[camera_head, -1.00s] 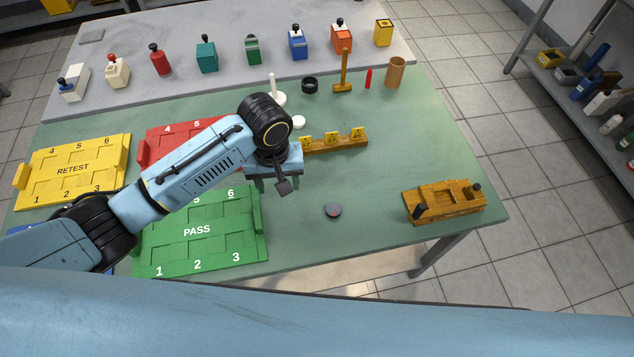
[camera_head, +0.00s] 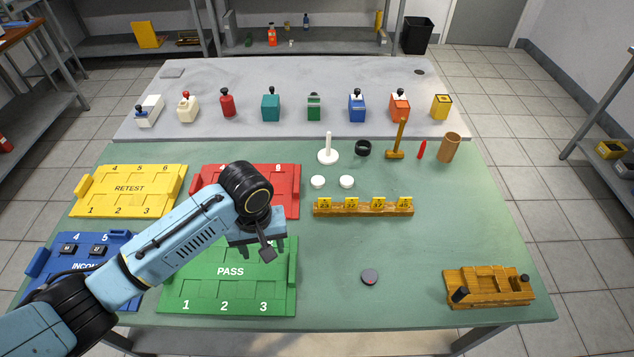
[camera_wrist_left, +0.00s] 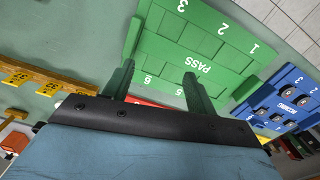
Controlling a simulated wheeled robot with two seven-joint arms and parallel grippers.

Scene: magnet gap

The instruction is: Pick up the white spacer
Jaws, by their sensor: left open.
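Two small round white pieces, a left one (camera_head: 318,181) and a right one (camera_head: 347,181), lie on the green table behind the wooden numbered rack; I cannot tell which is the white spacer. A white round base with an upright post (camera_head: 328,152) stands just behind them. My left gripper (camera_head: 260,250) is open and empty above the upper right part of the green PASS tray (camera_head: 228,296), in front and to the left of the white pieces. In the left wrist view its two fingers (camera_wrist_left: 156,85) are spread over that tray. My right gripper is not in view.

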